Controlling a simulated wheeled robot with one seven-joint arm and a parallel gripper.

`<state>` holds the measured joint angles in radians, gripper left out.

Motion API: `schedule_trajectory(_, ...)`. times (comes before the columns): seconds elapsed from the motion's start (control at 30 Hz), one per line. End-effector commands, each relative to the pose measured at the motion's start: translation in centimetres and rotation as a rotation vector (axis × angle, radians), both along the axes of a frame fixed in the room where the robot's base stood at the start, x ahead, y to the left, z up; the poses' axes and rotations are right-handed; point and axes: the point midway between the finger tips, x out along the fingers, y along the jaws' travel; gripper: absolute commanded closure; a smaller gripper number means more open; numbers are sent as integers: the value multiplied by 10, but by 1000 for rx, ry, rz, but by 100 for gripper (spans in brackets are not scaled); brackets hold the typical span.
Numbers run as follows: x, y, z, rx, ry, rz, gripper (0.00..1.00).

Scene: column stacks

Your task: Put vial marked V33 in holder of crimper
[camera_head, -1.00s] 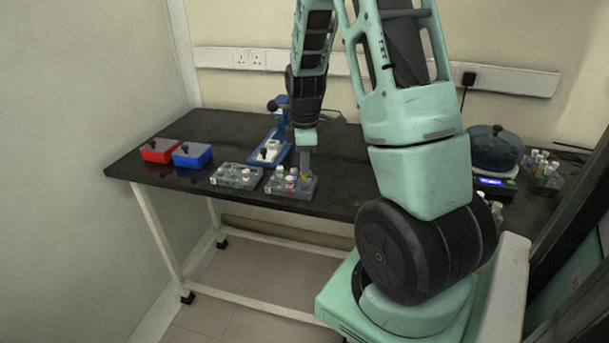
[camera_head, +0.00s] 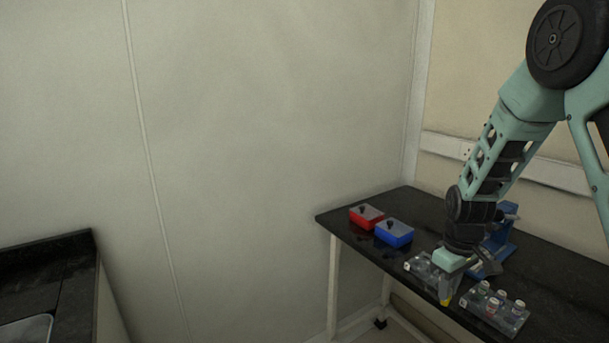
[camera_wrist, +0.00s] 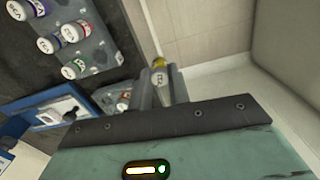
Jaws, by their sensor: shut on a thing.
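My gripper (camera_head: 446,288) is shut on a yellow-topped vial (camera_head: 444,302), held in front of the two racks near the table's front edge. In the wrist view my gripper (camera_wrist: 160,88) has the vial (camera_wrist: 158,76) between its fingers. The mark on its white face is too small to read surely. The blue crimper (camera_head: 503,238) stands behind the racks, partly hidden by my arm. Its blue and white base (camera_wrist: 45,112) shows at the left of the wrist view, with a white part on it. I cannot make out whether its holder is empty.
A clear rack (camera_head: 512,327) with several vials is at the right front. Another clear rack (camera_head: 412,264) is partly behind my gripper. A red box (camera_head: 366,216) and a blue box (camera_head: 394,233) stand on the table's left. A dark counter (camera_head: 45,280) is at far left.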

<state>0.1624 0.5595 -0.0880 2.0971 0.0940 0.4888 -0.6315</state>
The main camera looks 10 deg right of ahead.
Motion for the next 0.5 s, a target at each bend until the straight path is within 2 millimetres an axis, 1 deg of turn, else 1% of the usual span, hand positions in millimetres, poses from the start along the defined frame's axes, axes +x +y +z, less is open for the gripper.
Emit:
schedule_trajectory(0.03,4,21,-8,1,6,-40,100)
schedule_trajectory(0.1,9,43,-20,1,4,-111,100)
schedule_trajectory(0.2,12,69,-33,2,3,-197,100)
schedule_trajectory(0.33,13,90,-45,1,1,-272,100)
schedule_trajectory(0.43,9,98,-55,1,2,-302,100)
schedule_trajectory(0.5,0,99,-68,-1,5,-311,100)
